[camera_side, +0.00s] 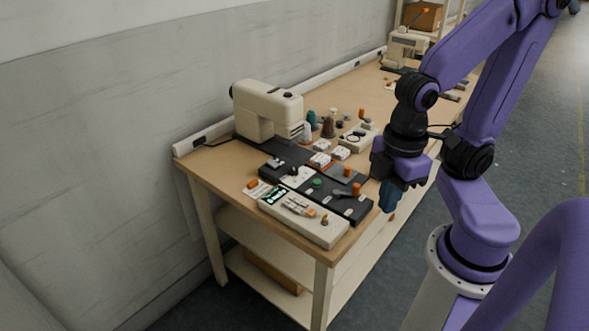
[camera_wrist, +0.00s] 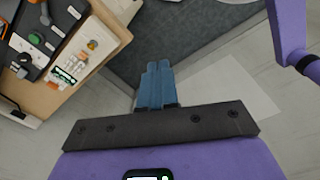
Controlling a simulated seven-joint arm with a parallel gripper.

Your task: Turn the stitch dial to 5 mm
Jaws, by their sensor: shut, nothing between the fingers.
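My gripper (camera_side: 390,198) has blue fingers, shut with nothing between them. In the side view it hangs off the right edge of the workbench, apart from everything on it. In the wrist view its fingertips (camera_wrist: 158,68) point over the floor. A white plate with a dark knob (camera_side: 295,173) sits on the dark panel in front of the sewing machine; it may be the stitch dial, but its marks are too small to read. The cream sewing machine (camera_side: 266,108) stands at the bench's wall side.
The dark panel (camera_side: 338,204) carries a green button (camera_side: 317,183) and orange-topped levers (camera_side: 356,189). A cream control box (camera_side: 318,229) lies at the front edge. Thread spools (camera_side: 328,127) and small white blocks stand behind. A second machine (camera_side: 404,48) is at the far end.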

